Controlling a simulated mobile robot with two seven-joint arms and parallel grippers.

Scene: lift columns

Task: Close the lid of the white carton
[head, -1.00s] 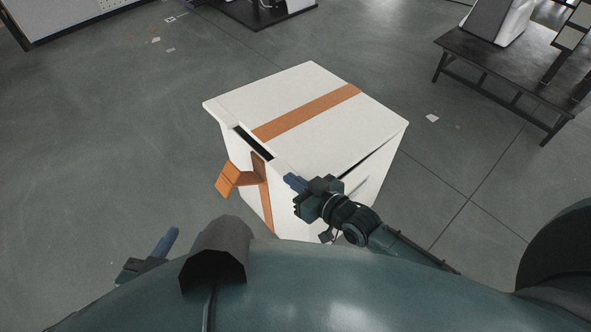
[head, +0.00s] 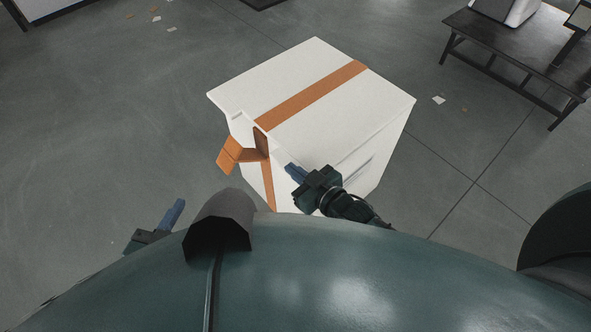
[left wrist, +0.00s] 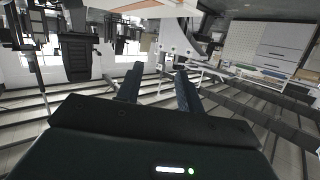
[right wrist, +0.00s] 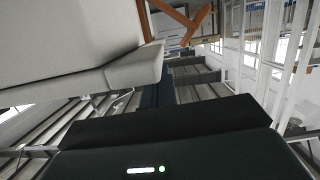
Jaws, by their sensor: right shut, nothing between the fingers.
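The white carton (head: 385,155) stands on the floor in front of me. Its lid (head: 265,85) lies across the top, with no dark gap visible along its edges from the head. An orange band (head: 312,92) crosses the lid, and a bent orange tab (head: 229,154) sticks out from the front side. My right gripper (head: 292,171) is shut and empty, near the carton's front side, below the lid's edge. The carton fills the upper left of the right wrist view (right wrist: 60,40). My left gripper (head: 175,213) is open and empty, to the left, apart from the carton. Its spread fingers show in the left wrist view (left wrist: 158,88).
A dark low table (head: 515,55) with objects on it stands at the upper right. Small paper scraps (head: 438,100) lie on the grey floor. The floor to the left of the carton is clear. A board-like structure (head: 40,8) is at the upper left edge.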

